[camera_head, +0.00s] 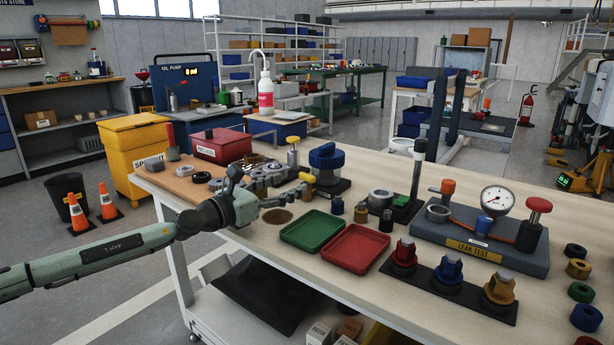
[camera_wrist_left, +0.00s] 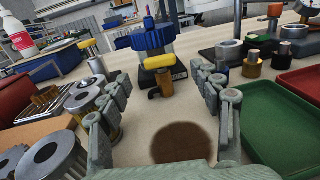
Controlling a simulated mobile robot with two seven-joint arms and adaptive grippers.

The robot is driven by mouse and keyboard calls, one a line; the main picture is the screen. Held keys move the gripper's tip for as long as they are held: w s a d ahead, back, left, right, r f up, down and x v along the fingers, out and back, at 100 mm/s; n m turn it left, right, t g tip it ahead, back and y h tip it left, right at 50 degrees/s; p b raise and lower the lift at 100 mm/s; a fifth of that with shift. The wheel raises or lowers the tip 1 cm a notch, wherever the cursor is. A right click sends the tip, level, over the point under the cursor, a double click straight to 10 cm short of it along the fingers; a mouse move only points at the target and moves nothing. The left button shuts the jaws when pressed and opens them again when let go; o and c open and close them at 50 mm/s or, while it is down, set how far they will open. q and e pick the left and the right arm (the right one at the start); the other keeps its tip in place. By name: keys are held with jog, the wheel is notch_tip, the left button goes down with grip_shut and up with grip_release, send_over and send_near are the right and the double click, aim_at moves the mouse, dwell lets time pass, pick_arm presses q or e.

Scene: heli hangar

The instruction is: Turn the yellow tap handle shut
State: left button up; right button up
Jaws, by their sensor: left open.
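The yellow tap handle (camera_head: 307,177) sits on a small brass tap at the front of a vessel with a blue lid (camera_head: 326,157). In the left wrist view the handle (camera_wrist_left: 159,62) lies crosswise above the brass spout, near the middle, beyond my fingertips. My left gripper (camera_head: 262,188) reaches in from the left, low over the table. Its fingers (camera_wrist_left: 160,85) are spread wide with nothing between them, and the tap shows in the gap, apart from both. My right gripper is not in view.
A dark round stain (camera_wrist_left: 182,143) marks the tabletop below the gripper. A green tray (camera_head: 312,231) and a red tray (camera_head: 356,249) lie to the right. Metal rings and a yellow-knobbed post (camera_head: 292,140) stand left of the vessel. A leak test rig (camera_head: 479,246) is farther right.

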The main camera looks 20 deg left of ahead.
aim_at(305, 176)
pick_arm(q)
jog(key=x, duration=0.2)
jog(key=shift+w+d+r, duration=0.1)
jog(key=shift+w+d, duration=0.1)
jog(key=shift+w, duration=0.1)
jog(key=x, duration=0.4)
jog(key=shift+w, duration=0.2)
jog(key=shift+w+d, duration=0.1)
jog(key=shift+w, duration=0.1)
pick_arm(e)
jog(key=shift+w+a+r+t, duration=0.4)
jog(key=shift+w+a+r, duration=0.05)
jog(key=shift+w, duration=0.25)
pick_arm(q)
jog(key=c, duration=1.2)
jog(key=shift+r, duration=0.1)
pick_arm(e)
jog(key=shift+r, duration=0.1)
